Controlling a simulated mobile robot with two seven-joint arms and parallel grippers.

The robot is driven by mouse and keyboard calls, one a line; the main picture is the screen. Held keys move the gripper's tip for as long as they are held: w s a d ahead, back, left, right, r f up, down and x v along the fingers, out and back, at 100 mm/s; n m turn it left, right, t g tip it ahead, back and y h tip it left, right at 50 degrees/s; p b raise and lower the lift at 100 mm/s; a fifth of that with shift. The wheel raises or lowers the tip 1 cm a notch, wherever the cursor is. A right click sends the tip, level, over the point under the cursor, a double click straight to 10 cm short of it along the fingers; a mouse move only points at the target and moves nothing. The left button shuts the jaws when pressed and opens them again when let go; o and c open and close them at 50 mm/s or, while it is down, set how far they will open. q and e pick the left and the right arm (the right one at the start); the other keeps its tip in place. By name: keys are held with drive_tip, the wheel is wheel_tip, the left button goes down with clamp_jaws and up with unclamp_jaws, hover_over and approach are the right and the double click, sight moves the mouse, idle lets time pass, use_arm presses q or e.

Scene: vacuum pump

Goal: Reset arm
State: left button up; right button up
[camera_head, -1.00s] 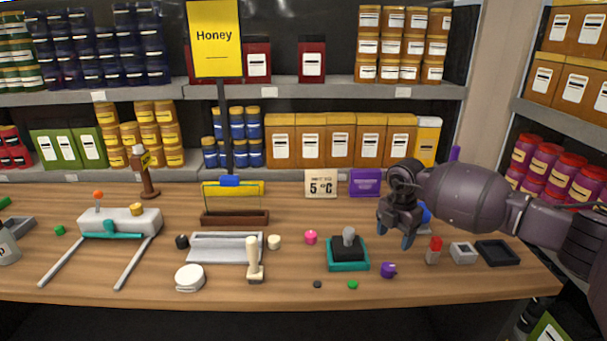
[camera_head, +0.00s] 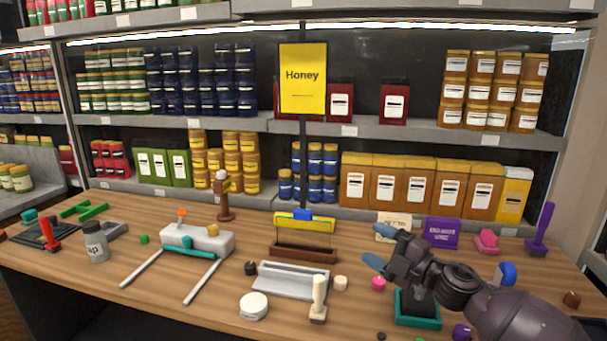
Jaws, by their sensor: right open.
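My right gripper (camera_head: 379,246) is open, with dark blue-grey fingers pointing left, in front of the small cream sign. I see nothing between its fingers. My right arm comes in from the lower right and partly hides the teal-based black block (camera_head: 418,322). My left gripper is not in view. The white pump-like device (camera_head: 205,243) with two grey legs, a teal bar and an orange knob stands left of centre on the wooden table (camera_head: 100,285), well apart from the right gripper.
A grey tray (camera_head: 290,284), a cream-handled stamp (camera_head: 318,300), a white round tin (camera_head: 254,306) and a pink piece (camera_head: 378,284) lie near the middle. A yellow Honey sign (camera_head: 303,79) stands behind. Stocked shelves line the back. The table's left front is clear.

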drive_tip(key=s+d+f+m+t+h, duration=0.2)
drive_tip(key=s+d+f+m+h, duration=0.3)
drive_tip(key=f+m, duration=0.4)
drive_tip(key=s+d+f+m+t+h, duration=0.1)
drive_tip(key=s+d+f+m+h, duration=0.2)
drive_tip(key=s+f+m+h, duration=0.5)
drive_tip(key=s+d+f+m+g+h, duration=0.1)
drive_tip(key=s+d+f+m+g, duration=0.1)
drive_tip(key=s+f, duration=0.5)
drive_tip(key=s+d+f+m+g+h, duration=0.1)
drive_tip(key=s+d+f+m, duration=0.1)
drive_tip(key=s+f+m, duration=0.3)
drive_tip(key=s+f, duration=0.3)
drive_tip(key=s, duration=0.4)
drive_tip(key=shift+d+f+g, duration=0.15)
drive_tip(key=shift+g, duration=0.25)
